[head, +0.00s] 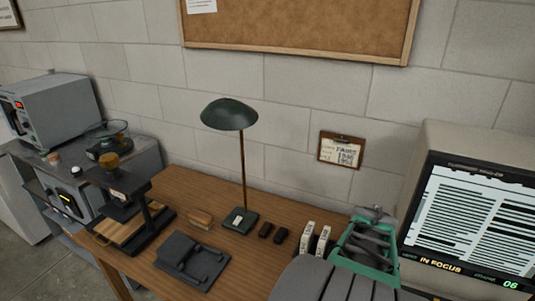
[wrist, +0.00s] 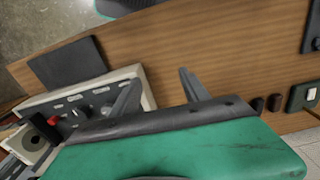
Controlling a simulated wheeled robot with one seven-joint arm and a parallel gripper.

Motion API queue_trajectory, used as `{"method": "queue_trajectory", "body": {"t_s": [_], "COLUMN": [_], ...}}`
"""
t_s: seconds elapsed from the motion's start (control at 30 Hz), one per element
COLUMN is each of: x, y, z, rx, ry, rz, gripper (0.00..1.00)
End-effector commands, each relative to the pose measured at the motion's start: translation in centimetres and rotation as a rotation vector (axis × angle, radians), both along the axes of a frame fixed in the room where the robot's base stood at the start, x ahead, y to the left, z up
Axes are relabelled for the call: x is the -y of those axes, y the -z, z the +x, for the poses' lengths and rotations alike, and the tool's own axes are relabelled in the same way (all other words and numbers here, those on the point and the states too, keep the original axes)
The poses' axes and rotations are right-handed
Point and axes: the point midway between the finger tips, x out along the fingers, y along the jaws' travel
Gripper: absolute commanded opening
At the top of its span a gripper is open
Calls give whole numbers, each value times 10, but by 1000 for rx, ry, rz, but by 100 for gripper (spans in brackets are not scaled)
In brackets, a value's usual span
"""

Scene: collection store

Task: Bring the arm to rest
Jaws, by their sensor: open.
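My gripper shows in the wrist view (wrist: 158,76) with its two grey fingers spread apart and nothing between them. Its green body with a dark edge fills the lower part of that view. The fingers are over or near the wooden desk (wrist: 215,50); I cannot tell the height. In the head view, the green-framed end of my arm is at the lower right, in front of the screen, with my grey ribbed arm below it. The fingertips cannot be made out clearly there.
A lit screen reader (head: 465,225) stands right of my arm. Two small labelled boxes (head: 308,235), two small dark objects (head: 272,232) and a green lamp (head: 229,115) stand to its left. A dark device (head: 188,260) and a press-like stand (head: 125,215) are further left.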

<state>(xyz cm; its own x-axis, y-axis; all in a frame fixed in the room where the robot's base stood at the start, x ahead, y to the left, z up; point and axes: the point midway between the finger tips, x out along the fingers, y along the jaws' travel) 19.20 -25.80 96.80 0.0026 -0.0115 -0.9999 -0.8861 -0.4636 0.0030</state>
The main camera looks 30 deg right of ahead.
Motion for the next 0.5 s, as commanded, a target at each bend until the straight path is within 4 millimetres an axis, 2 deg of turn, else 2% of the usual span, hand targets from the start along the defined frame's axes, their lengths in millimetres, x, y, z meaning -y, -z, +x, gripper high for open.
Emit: {"method": "queue_trajectory", "body": {"t_s": [0.03,0.17,0.3,0.4,0.5], "x": [-16,-68,-140,-194,-236], "y": [-7,-28,-63,-87,-94], "z": [20,70,124,150,158], "rx": [13,64,168,252,289], "ry": [-87,-341,-663,-866,-1010], "rz": [-23,-85,-161,-195,-192], "gripper": [54,54,54,54,54]}}
